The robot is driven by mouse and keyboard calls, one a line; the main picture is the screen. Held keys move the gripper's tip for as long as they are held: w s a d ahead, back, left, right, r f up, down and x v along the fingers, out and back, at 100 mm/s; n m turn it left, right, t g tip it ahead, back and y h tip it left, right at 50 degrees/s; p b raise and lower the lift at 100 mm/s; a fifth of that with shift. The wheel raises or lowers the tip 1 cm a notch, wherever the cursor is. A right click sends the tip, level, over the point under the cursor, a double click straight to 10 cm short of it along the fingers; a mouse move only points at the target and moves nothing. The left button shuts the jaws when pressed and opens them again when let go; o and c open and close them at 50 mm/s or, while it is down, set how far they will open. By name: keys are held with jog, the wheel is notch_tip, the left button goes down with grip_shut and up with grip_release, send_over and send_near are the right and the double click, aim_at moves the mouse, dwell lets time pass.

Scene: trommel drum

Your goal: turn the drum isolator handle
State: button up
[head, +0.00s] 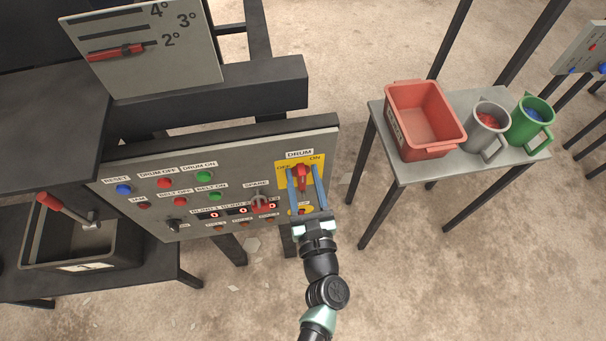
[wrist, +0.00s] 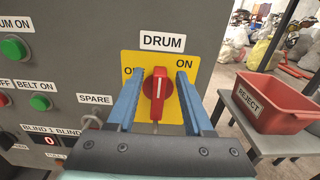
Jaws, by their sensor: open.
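The drum isolator handle (head: 301,178) is a red rotary knob on a yellow plate under a DRUM label, at the right end of the grey control panel (head: 130,170). In the wrist view the handle (wrist: 157,88) stands upright, its white line vertical, between the words OFF on the left and ON on the right. OFF is partly hidden by a finger. My gripper (head: 304,190) is open, its two blue fingers on either side of the handle. In the wrist view my gripper (wrist: 158,95) shows gaps on both sides of the handle.
Several push buttons and displays lie further left. A side table (head: 455,167) at the right holds a red REJECT bin (head: 425,118), a grey mug (head: 486,128) and a green mug (head: 530,122).

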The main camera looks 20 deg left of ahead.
jog(key=shift+w+a, duration=0.1)
grip_shut()
jog(key=shift+n+b, duration=0.3)
jog(key=shift+b, duration=0.05)
jog(key=n+b, duration=0.3)
jog(key=shift+s+a+f+b, duration=0.3)
jog(key=shift+a+f+b, duration=0.05)
jog(key=shift+a, duration=0.05)
jog(key=shift+s+a+f+n+b, duration=0.15)
jog(key=shift+a+f+n+b, duration=0.15)
jog(key=shift+n+b, duration=1.95)
jog(key=shift+s+a+f+n+b, duration=0.2)
jog(key=shift+f+n+b, duration=0.2)
jog(key=shift+n+b, duration=1.9)
jog(key=shift+s+a+f+n+b, duration=0.2)
jog(key=shift+f+n+b, duration=0.15)
jog(key=shift+n+b, duration=1.9)
jog(key=shift+n, duration=0.5)
